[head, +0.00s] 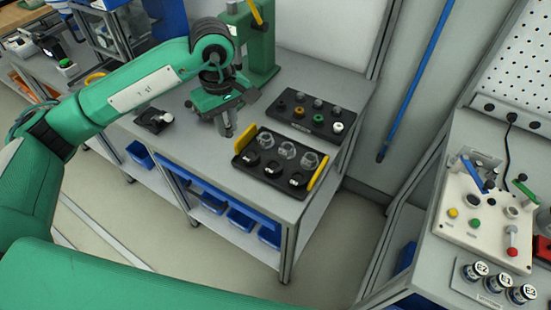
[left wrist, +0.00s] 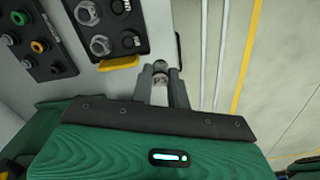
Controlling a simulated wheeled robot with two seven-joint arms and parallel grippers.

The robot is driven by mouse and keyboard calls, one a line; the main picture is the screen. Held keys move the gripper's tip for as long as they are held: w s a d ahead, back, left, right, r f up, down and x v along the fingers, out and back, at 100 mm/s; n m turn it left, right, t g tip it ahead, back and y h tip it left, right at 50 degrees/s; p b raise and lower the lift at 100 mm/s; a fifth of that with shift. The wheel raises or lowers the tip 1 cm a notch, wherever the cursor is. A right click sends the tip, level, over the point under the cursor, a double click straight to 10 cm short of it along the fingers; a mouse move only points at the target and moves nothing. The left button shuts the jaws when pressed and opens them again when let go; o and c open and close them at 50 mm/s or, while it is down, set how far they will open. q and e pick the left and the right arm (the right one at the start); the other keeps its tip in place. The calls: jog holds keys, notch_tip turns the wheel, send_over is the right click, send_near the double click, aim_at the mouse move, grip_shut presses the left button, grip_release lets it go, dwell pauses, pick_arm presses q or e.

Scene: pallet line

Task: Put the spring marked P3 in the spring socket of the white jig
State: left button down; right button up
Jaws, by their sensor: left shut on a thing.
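My left gripper (head: 228,132) is shut on a small grey cylindrical piece (left wrist: 160,78), the spring, whose dark band has a marking that looks like P3. It is held upright between the fingertips, left of the black tray in the head view. The white jig (head: 460,226) is on the right-hand bench, far from the gripper. I cannot tell which hole is the spring socket. My right gripper is not in view.
The black tray (head: 245,161) with yellow handles holds clear round parts and dark labelled parts. Another black tray (head: 285,119) with coloured pieces is behind it. Several labelled jars (head: 497,284) stand before the jig. A floor gap separates the benches. A blue pole (head: 412,88) leans on the wall.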

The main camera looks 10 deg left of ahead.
pick_arm(q)
jog(key=shift+w+r+n, duration=0.15)
jog(key=shift+r+n, duration=0.2)
jog(key=shift+n, duration=0.05)
jog(key=shift+f, duration=0.15)
jog(key=p, duration=0.4)
send_over(239, 179)
notch_tip(239, 179, down, 15)
jog(key=shift+f, duration=0.1)
notch_tip(239, 179, down, 4)
jog(key=shift+p, duration=0.45)
jog(key=shift+f, duration=0.1)
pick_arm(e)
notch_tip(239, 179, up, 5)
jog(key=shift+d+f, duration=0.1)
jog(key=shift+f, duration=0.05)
pick_arm(q)
jog(key=shift+f+b, duration=0.25)
jog(key=shift+b, duration=0.1)
jog(key=c, duration=1.6)
grip_release()
jog(key=shift+r, duration=0.1)
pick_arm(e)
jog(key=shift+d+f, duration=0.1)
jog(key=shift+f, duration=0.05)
